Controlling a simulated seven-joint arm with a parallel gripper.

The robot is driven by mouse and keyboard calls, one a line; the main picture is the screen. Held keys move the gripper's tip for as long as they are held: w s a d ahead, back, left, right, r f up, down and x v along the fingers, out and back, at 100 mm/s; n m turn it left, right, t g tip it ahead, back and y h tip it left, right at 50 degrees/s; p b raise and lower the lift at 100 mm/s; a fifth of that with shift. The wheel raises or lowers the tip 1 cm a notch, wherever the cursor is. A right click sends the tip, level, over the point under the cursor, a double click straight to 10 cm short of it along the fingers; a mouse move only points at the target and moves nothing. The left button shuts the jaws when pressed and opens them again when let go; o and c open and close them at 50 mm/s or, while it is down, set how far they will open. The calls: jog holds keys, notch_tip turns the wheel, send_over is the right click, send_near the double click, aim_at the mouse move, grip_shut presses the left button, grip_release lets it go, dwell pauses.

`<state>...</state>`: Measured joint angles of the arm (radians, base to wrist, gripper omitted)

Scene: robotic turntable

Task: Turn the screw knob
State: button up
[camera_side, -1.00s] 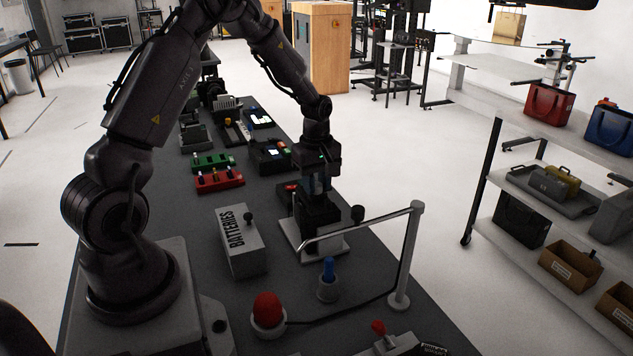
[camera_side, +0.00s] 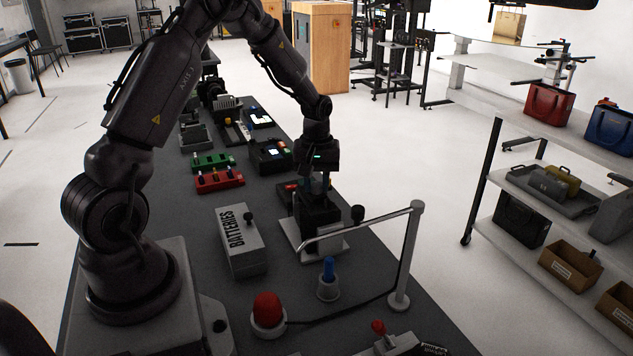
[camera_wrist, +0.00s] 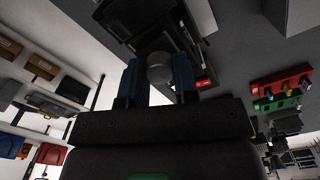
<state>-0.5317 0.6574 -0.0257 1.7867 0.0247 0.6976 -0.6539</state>
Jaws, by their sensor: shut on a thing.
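A black vise-like block (camera_side: 318,214) stands on a light base plate (camera_side: 333,247) on the dark table. A small dark ball-ended handle (camera_side: 357,213) sticks out at its right. The screw knob (camera_wrist: 159,68) shows in the wrist view as a round grey top between two blue fingers. My gripper (camera_side: 317,186) points straight down over the block. In the wrist view my gripper (camera_wrist: 158,80) has one finger on each side of the knob and is shut on it. In the side view the knob is hidden by the gripper and block.
A grey box marked BATTERIES (camera_side: 241,240) stands left of the block. A grey rail (camera_side: 375,225) on a post rises close in front and to the right. A blue-topped peg (camera_side: 328,277) and a red button (camera_side: 267,310) are nearer. Red (camera_side: 219,180) and green (camera_side: 212,162) racks lie behind.

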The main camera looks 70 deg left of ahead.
jog(key=m, duration=0.6)
jog(key=shift+r+m, duration=0.1)
jog(key=shift+m, duration=0.2)
jog(key=m, duration=1.1)
jog(key=shift+m, duration=0.3)
jog(key=m, duration=0.4)
jog(key=shift+m, duration=0.4)
jog(key=o, duration=0.7)
jog(key=shift+c, duration=0.2)
